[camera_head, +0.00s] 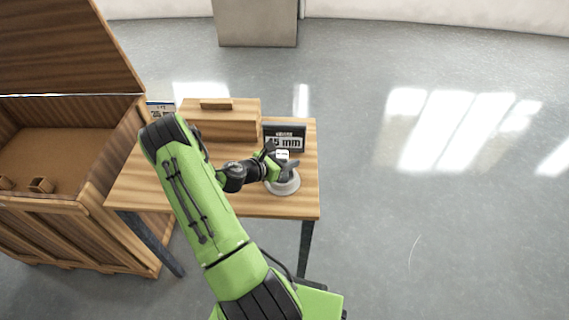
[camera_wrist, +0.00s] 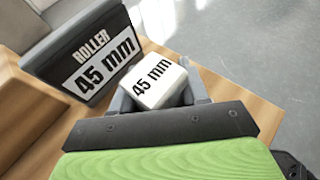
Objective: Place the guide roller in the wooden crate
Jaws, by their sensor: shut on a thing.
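The guide roller (camera_wrist: 158,84) is a white piece marked "45 mm" and sits between my fingers in the wrist view. It also shows as a small white patch in the head view (camera_head: 283,153). My gripper (camera_head: 286,163) is shut on it, above a grey round base (camera_head: 284,187) near the table's right edge. I cannot tell whether the roller is touching that base. The wooden crate (camera_head: 75,204) stands on the floor at the left, with its lid (camera_head: 65,50) raised and its inside open to view.
The wooden table (camera_head: 230,205) carries a black "ROLLER 45 mm" sign (camera_head: 285,137) just behind my gripper and a closed wooden box (camera_head: 222,123) at the back. Small wooden pieces (camera_head: 41,185) lie inside the crate. My arm crosses the table's front left. The floor at right is clear.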

